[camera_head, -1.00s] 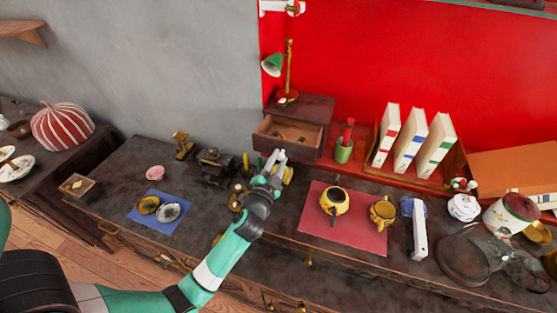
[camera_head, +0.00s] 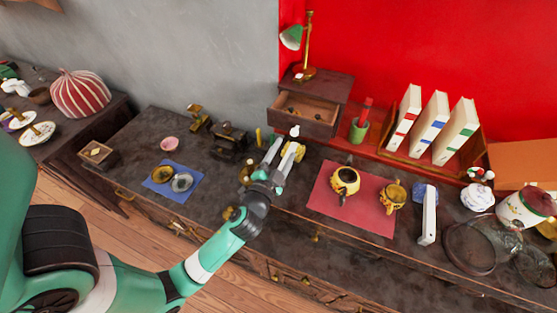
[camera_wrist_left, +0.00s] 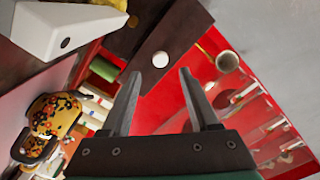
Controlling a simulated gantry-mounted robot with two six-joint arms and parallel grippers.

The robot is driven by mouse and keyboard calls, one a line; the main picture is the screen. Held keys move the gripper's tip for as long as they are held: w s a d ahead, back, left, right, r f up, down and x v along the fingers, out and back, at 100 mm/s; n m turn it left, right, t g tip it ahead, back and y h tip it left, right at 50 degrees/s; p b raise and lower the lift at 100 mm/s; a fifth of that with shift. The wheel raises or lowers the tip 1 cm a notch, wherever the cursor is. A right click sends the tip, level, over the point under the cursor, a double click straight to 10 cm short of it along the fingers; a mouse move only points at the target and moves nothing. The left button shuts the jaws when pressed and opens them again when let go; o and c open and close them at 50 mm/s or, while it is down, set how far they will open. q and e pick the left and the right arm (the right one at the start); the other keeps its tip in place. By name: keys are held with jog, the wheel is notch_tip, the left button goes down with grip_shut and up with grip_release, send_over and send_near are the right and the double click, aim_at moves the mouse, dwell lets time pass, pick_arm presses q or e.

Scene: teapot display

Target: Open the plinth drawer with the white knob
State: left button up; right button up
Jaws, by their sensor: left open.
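The dark wooden plinth (camera_head: 335,84) stands against the red wall at the back, with a brass lamp (camera_head: 307,45) on top. Its drawer (camera_head: 298,122) is pulled out, and small items show inside. The white knob (camera_head: 295,131) is on the drawer's front; it also shows in the left wrist view (camera_wrist_left: 160,59). My left gripper (camera_head: 283,152) is open and empty, in front of the drawer. In the wrist view the knob appears just beyond and between the spread fingertips (camera_wrist_left: 159,74), apart from them. My right gripper is not in view.
A green pot (camera_head: 358,131) stands beside the plinth. A dark metal object (camera_head: 228,140) and a blue mat (camera_head: 185,192) are to the left.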

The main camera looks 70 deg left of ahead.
pick_arm(q)
jog(key=v, duration=0.4)
jog(key=shift+s+d, duration=0.15)
jog(key=shift+s, duration=0.05)
